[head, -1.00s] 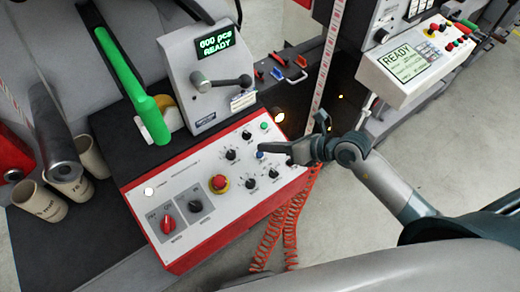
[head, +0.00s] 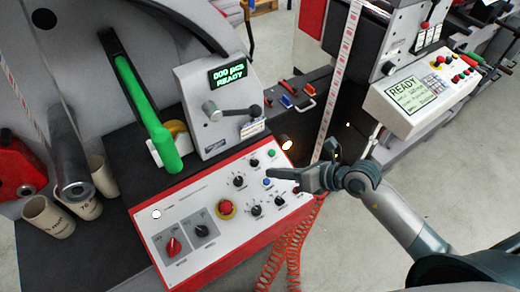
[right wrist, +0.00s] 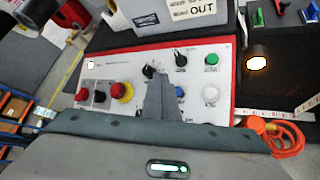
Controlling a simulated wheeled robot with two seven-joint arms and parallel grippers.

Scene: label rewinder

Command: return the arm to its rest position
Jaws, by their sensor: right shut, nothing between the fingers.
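My right gripper (head: 272,174) reaches in from the right in the head view, shut and empty. Its fingertips appear over the right part of the white control panel (head: 190,205), close to a blue button (head: 267,182). In the right wrist view the shut fingers (right wrist: 160,85) stand in front of the panel and hide part of it. The blue button (right wrist: 179,91) shows just right of them. I cannot tell whether the fingertips touch the panel. My left gripper is not in view.
The panel has a red emergency stop (head: 227,208), knobs and a green button (head: 271,153). A green bar (head: 140,100) is left. Red coiled cable (head: 293,250) hangs below. A second machine's panel (head: 420,92) is right.

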